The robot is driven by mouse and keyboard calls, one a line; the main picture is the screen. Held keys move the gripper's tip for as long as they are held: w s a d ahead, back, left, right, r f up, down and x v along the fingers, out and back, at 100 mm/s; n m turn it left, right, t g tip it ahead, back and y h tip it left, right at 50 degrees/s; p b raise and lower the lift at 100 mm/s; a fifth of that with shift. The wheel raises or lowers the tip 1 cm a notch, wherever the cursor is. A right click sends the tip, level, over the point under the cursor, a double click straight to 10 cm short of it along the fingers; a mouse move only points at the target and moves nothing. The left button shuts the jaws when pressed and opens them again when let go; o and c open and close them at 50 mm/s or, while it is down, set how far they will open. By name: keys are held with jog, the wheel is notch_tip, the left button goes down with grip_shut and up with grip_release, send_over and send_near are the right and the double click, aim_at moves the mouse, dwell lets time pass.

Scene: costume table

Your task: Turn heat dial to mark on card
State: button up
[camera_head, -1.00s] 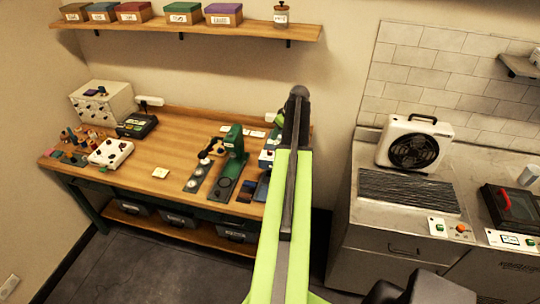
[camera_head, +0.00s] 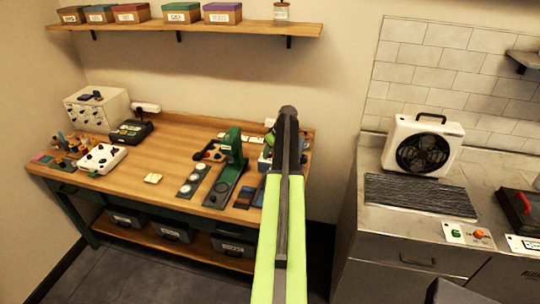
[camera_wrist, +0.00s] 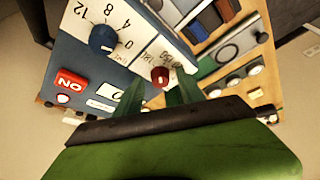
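In the wrist view a blue-sided machine with a white dial face carries a blue knob (camera_wrist: 103,39) with marks 0, 4, 8 and 12. Beside it a red knob (camera_wrist: 160,76) sits on a white labelled strip; its lettering is too small to read surely. A red ON switch (camera_wrist: 71,82) is on the same machine. My gripper (camera_wrist: 158,93) has its two green fingers apart, near the red knob, with nothing between the tips. I cannot tell which knob is the heat dial. In the head view my arm largely hides this machine.
On the wooden bench (camera_head: 130,205) stand a green press (camera_head: 230,165), a white control box (camera_head: 101,159) and a dark device (camera_head: 131,132). A fan (camera_head: 422,147) stands on the metal counter to the right. Bench space around the card is clear.

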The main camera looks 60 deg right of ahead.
grip_shut()
jog(key=shift+a+m+h, duration=0.15)
jog(key=shift+m+h, duration=0.15)
jog(key=shift+m, duration=0.5)
jog(key=m+g+h, duration=0.1)
jog(key=m, duration=0.2)
jog(key=shift+o, duration=0.5)
grip_release()
jog(key=shift+r, duration=0.1)
